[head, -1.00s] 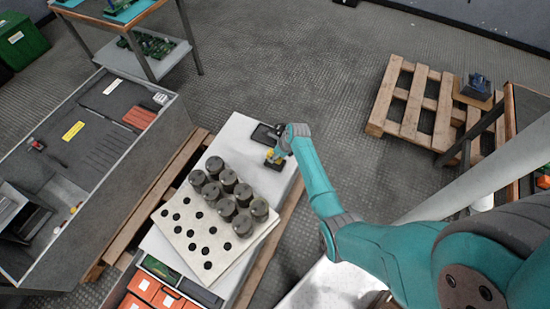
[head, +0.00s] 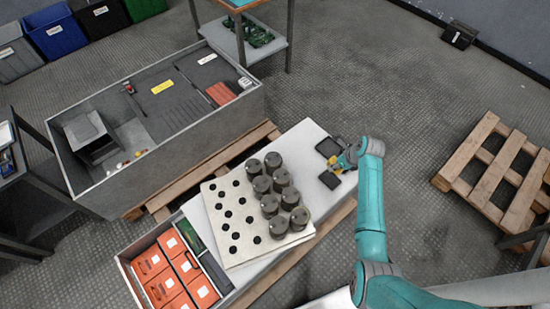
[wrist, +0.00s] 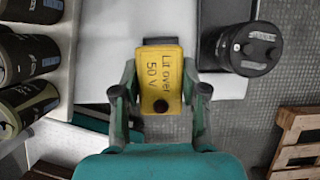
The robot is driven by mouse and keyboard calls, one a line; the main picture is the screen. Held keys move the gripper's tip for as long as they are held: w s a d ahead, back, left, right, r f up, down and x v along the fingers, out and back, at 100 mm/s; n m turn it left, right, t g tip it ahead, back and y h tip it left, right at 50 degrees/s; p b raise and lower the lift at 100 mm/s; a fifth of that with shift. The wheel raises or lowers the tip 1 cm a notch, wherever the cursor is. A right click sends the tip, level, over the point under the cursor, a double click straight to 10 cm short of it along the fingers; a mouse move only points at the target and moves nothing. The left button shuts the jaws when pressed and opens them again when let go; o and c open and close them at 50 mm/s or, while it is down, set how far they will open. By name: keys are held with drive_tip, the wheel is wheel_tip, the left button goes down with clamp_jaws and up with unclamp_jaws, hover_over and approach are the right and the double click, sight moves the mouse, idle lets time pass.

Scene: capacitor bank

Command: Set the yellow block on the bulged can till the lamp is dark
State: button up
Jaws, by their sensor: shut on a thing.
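The yellow block (wrist: 160,72), marked "Lit over 50 V", is between the fingers of my gripper (wrist: 160,90), which is shut on it. A small round spot near its lower end looks dark. In the head view my gripper (head: 347,160) is over the far right end of the white top (head: 312,137), with a bit of yellow showing. In the wrist view a dark can (wrist: 242,48) with two terminals stands just right of the block, apart from it. Several dark cans (head: 272,162) stand on a perforated board (head: 215,232). I cannot tell which can is bulged.
A black tray (head: 329,146) and a flat dark piece (head: 330,181) lie near my gripper. A long grey bin (head: 185,133) is at the left, and orange boxes (head: 160,288) sit in front. A pallet (head: 485,172) is at the right, with open floor between.

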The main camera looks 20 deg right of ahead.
drive_tip(key=shift+w, duration=0.1)
drive_tip(key=w+a+r+n+g+y, duration=0.2)
drive_tip(key=w+a+r+n, duration=0.1)
drive_tip(key=w+a+n, duration=0.6)
drive_tip(key=n+g, duration=0.3)
drive_tip(key=n, duration=0.3)
approach(270, 159)
drive_tip(key=shift+s+a+f+y, duration=0.1)
drive_tip(key=shift+a+f+y, duration=0.1)
drive_tip(key=shift+a+y, duration=0.3)
drive_tip(key=shift+a, duration=0.3)
drive_tip(key=shift+f, duration=2.1)
drive_tip(key=shift+f, duration=0.75)
drive_tip(key=o, duration=1.3)
